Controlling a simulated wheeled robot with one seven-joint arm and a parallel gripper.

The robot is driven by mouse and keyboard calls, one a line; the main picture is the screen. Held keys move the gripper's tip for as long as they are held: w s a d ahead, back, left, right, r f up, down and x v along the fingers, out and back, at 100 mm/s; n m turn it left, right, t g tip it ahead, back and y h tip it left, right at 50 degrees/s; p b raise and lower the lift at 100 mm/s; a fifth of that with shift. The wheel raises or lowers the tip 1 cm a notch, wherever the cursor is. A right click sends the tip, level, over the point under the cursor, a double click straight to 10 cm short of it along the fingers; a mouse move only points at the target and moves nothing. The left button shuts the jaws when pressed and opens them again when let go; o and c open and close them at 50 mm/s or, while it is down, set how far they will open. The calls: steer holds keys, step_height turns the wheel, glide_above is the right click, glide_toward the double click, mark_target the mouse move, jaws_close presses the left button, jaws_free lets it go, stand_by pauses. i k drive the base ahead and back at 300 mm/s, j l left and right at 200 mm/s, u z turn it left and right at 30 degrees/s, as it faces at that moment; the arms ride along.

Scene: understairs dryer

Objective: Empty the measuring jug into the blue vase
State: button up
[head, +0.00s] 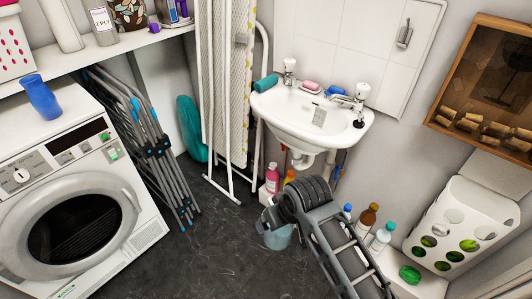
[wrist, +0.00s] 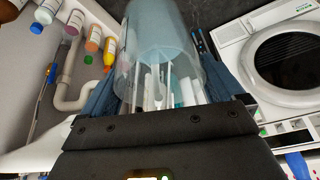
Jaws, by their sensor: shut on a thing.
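The blue vase (head: 41,97) stands upright on top of the white dryer (head: 80,200) at the left of the head view. Part of it also shows at the lower right corner of the wrist view (wrist: 297,165). My gripper (wrist: 162,95) is shut on the clear, bluish measuring jug (wrist: 160,40), which lies between its two fingers. In the head view the jug (head: 278,237) is partly hidden behind my arm, low over the floor in front of the sink. I cannot make out what is in the jug.
A white sink (head: 312,115) with taps is behind my arm. Several bottles (head: 371,220) stand below it to the right. A folded grey drying rack (head: 150,150) leans beside the dryer, with an ironing board (head: 232,80) behind. Dark floor (head: 200,255) between dryer and arm is clear.

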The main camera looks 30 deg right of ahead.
mark_target(44, 101)
steer(key=i+j+u, duration=0.2)
steer(key=i, duration=0.2)
steer(key=i+u, duration=0.15)
steer(key=i, duration=0.25)
